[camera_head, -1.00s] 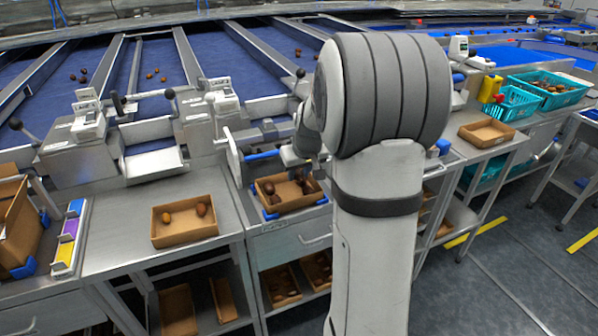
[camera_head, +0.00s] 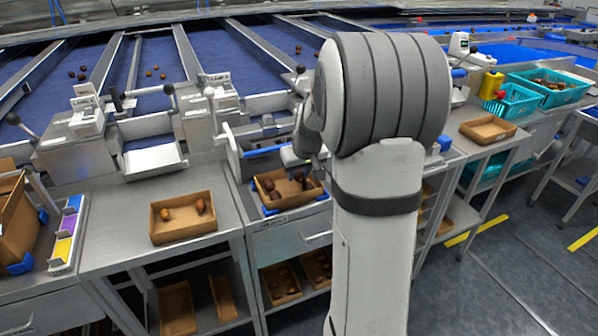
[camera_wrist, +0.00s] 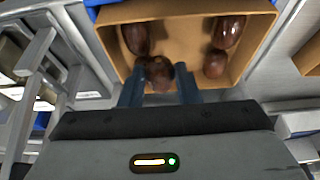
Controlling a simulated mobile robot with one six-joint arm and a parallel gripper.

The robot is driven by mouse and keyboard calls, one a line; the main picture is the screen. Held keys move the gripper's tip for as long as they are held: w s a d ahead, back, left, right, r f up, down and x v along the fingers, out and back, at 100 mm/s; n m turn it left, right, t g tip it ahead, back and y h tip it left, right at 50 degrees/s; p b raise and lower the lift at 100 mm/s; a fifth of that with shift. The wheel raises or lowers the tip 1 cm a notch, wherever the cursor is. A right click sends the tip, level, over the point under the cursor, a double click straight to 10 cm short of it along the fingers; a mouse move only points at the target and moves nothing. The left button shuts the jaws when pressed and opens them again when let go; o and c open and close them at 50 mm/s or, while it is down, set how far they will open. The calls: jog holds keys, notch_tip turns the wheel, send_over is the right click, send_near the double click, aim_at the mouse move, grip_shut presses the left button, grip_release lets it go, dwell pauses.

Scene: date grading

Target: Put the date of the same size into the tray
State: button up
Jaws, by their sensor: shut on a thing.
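My gripper (camera_wrist: 160,90) is shut on a brown date (camera_wrist: 161,74), held between its two blue-grey fingers at the near side of a cardboard tray (camera_wrist: 258,8). Inside this tray lie a long dark date (camera_wrist: 136,38) at left, a long dark date (camera_wrist: 228,30) at right and a shorter date (camera_wrist: 215,63) below it. Another brown shape is partly hidden behind the held date. In the head view the same tray (camera_head: 290,208) sits in a blue holder; my arm partly hides the gripper. A second tray (camera_head: 184,236) to its left holds two dates, one reddish (camera_head: 165,214) and one browner (camera_head: 200,206).
A box (camera_head: 10,220) and a rack of coloured blocks (camera_head: 66,235) stand at the left. Lower-shelf trays (camera_head: 280,285) hold more dates. An empty-looking tray (camera_head: 487,130) and teal baskets (camera_head: 515,104) are at right. Metal chutes and blue belts lie behind.

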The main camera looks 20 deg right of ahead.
jog(key=shift+f+b, duration=0.35)
jog(key=shift+f, duration=0.1)
dwell(0.3)
jog(key=o, duration=0.7)
jog(key=shift+r, duration=0.15)
jog(key=v, duration=0.7)
jog(key=s+a+p, duration=0.1)
jog(key=s+a, duration=0.4)
jog(key=s, duration=0.2)
jog(key=s+a+r+g+p, duration=0.1)
jog(key=s+a+p, duration=0.1)
jog(key=s+a, duration=0.3)
jog(key=s+a+r+g+p, duration=0.1)
jog(key=s+a, duration=0.4)
jog(key=s, duration=0.6)
jog(key=shift+s+r, duration=0.1)
jog(key=shift+s, duration=0.05)
